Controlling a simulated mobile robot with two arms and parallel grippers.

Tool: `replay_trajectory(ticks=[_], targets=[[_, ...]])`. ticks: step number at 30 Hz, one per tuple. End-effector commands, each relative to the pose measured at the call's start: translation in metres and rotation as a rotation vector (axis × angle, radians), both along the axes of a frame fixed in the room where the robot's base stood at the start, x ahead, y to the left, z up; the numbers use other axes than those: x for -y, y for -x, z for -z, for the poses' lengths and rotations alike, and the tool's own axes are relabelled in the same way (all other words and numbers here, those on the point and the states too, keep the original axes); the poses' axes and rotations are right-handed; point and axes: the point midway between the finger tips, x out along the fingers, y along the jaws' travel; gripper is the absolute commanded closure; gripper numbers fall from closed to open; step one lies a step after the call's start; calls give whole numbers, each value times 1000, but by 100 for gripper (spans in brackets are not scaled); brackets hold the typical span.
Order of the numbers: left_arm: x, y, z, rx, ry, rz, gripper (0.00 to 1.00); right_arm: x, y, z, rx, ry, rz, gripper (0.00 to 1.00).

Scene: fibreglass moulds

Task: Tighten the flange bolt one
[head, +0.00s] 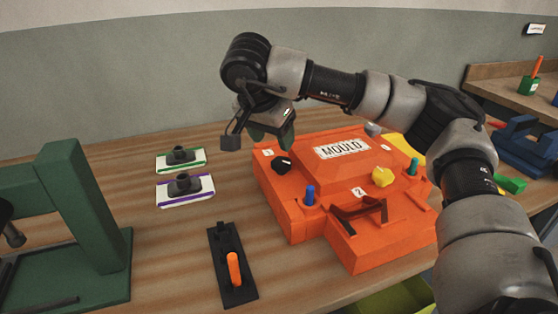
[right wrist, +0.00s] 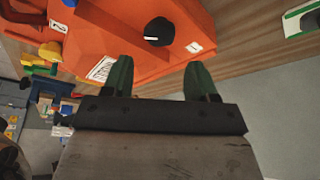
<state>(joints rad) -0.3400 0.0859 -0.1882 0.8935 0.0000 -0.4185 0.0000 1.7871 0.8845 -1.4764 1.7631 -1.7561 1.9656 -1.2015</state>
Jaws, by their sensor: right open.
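The orange mould (head: 345,250) stands on the wooden bench, with a "MOULD" plate on its raised top. A black knob (head: 283,164) sits on its far left flange beside the label 1 (head: 267,152). It looks like flange bolt one. A yellow knob (head: 383,177) sits near the label 2 (head: 358,192). My right gripper (head: 272,138) is above and just behind the black knob, open and empty. In the right wrist view its two green fingers (right wrist: 160,68) are apart, and the black knob (right wrist: 159,32) lies beyond the tips, between them and not touching. My left gripper is not in view.
Two flat trays with black fittings, one green-edged (head: 193,164) and one purple-edged (head: 205,193), lie left of the mould. A black plate with an orange handle (head: 233,268) lies in front. A green stand (head: 75,200) is at left. Bare bench lies between them.

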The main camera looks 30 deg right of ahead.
Motion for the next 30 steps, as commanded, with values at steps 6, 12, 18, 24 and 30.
replay_trajectory(ticks=[6,12,18,24,30], targets=[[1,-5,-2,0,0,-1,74,15,-6,40,-2,1,3,42],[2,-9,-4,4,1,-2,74,24,-10,62,0,0,3,42],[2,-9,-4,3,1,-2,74,26,-11,68,1,0,2,42],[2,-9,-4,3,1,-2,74,26,-11,68,1,0,3,43],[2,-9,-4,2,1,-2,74,26,-11,68,1,0,3,74]])
